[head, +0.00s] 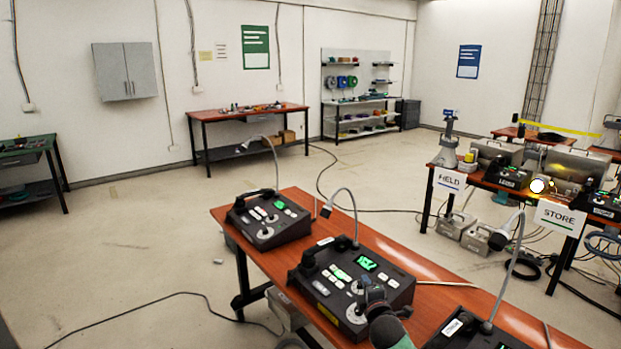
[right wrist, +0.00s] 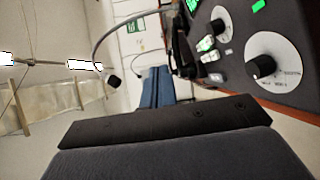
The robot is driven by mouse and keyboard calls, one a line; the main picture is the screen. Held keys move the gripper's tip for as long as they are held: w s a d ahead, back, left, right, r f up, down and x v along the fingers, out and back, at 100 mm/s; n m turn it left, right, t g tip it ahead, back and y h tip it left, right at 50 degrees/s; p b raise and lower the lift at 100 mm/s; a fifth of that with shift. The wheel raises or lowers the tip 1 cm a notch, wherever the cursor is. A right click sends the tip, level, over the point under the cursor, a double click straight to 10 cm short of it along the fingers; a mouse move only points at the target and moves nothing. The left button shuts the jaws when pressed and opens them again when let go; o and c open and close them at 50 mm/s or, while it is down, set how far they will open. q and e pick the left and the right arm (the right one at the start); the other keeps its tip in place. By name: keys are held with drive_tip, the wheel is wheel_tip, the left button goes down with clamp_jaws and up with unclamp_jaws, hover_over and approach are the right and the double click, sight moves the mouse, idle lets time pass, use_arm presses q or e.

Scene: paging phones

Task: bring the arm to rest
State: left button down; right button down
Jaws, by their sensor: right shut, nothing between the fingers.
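My right gripper (head: 368,291) is low in the head view, over the front part of the middle paging phone (head: 398,287). It is shut and holds nothing. I cannot tell whether it touches the phone. In the right wrist view my gripper's dark and blue finger parts fill the lower middle, and a phone panel with a round dial (right wrist: 262,66) and small keys is at the upper right. The middle phone has a lit green display and a gooseneck microphone. My left gripper is not in view.
Another paging phone (head: 268,220) stands at the table's far left end, and a third (head: 470,333) is at the bottom edge. The orange table (head: 300,200) has little bare space. A second bench with FIELD (head: 449,181) and STORE (head: 560,217) signs stands right. The floor left is mostly clear, with a cable.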

drive_tip(key=s+d+f+m+g+h, duration=0.1)
drive_tip(key=s+f+m+g, duration=0.2)
drive_tip(key=s+f+m, duration=0.55)
drive_tip(key=s+d+f+m+g+h, duration=0.15)
drive_tip(key=s+f+g, duration=0.35)
drive_tip(key=s, duration=0.9)
drive_tip(key=s+d+f+m+g+y, duration=0.1)
drive_tip(key=s+f+m+g, duration=0.2)
drive_tip(key=s, duration=1.1)
drive_tip(key=s+d+f+m+g, duration=0.1)
drive_tip(key=s+m+g, duration=0.3)
drive_tip(key=s, duration=1)
drive_tip(key=s+a+f, duration=0.2)
drive_tip(key=f, duration=1.5)
drive_tip(key=s+a+f+g, duration=0.1)
drive_tip(key=s+a+f, duration=0.1)
drive_tip(key=f, duration=1.6)
drive_tip(key=shift+s+a+m, duration=0.15)
drive_tip(key=shift+a+m, duration=0.05)
drive_tip(key=shift+m, duration=0.2)
drive_tip(key=shift+y, duration=0.35)
